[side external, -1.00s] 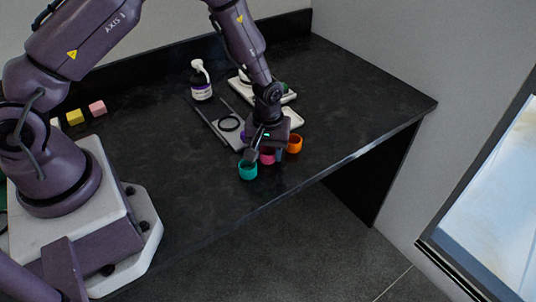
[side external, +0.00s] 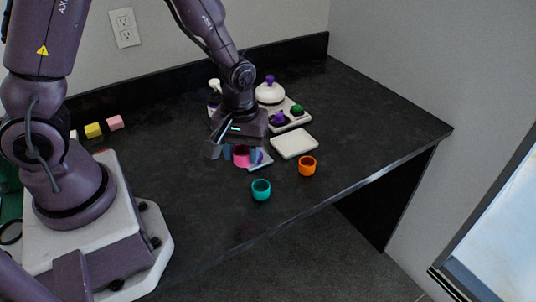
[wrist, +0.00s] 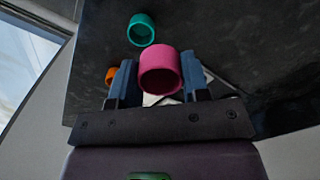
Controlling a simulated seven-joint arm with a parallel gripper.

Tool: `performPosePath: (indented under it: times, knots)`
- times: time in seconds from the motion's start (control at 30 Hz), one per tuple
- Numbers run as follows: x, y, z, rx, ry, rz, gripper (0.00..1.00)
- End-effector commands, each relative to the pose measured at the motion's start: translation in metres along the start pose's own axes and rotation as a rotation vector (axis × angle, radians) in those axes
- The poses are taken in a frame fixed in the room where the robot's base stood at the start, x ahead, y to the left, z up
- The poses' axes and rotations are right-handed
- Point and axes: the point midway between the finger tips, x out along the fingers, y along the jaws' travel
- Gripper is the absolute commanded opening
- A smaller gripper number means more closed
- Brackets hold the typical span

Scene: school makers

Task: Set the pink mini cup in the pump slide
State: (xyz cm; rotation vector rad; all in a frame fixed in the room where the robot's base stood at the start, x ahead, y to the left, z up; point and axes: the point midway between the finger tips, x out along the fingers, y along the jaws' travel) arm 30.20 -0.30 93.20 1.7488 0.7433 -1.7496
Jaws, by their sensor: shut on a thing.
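The pink mini cup (side external: 241,160) is held between the fingers of my gripper (side external: 241,153), which is shut on it. In the wrist view the cup (wrist: 160,78) sits between the two blue-grey fingers, its round opening showing and empty. The cup appears raised above the counter. A flat grey piece (side external: 261,164) with a purple spot shows just right of and below the cup; it may be part of the pump slide, but my gripper hides most of that area. The pump bottle (side external: 214,86) stands behind my gripper, partly hidden.
A teal cup (side external: 261,190) and an orange cup (side external: 307,167) stand at the front of the counter. A pale square plate (side external: 294,144) lies behind them. A white lidded pot (side external: 270,93) and a tray (side external: 302,123) with purple and green items stand further back. The right side is clear.

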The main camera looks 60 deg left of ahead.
Motion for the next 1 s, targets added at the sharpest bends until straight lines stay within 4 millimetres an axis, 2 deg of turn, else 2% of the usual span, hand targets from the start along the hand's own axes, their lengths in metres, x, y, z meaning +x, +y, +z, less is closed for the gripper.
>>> performPosePath:
  times: [0.1, 0.27, 0.4, 0.47, 0.57, 0.8, 0.9, 1.0]
  knots:
    - [-0.010, -0.016, 0.015, 0.000, 0.001, 0.001, 0.20]
    - [-0.017, -0.028, 0.025, -0.003, 0.000, 0.000, 0.20]
    - [-0.013, -0.041, 0.024, -0.042, -0.002, -0.002, 0.20]
    - [-0.009, -0.046, 0.017, -0.074, -0.003, -0.003, 0.20]
    - [0.002, -0.051, -0.011, -0.144, -0.002, -0.002, 0.20]
    - [0.031, -0.061, -0.107, -0.186, 0.000, 0.000, 0.20]
    - [0.037, -0.064, -0.138, -0.153, 0.000, 0.000, 0.20]
    - [0.036, -0.060, -0.158, -0.100, 0.001, 0.001, 0.20]
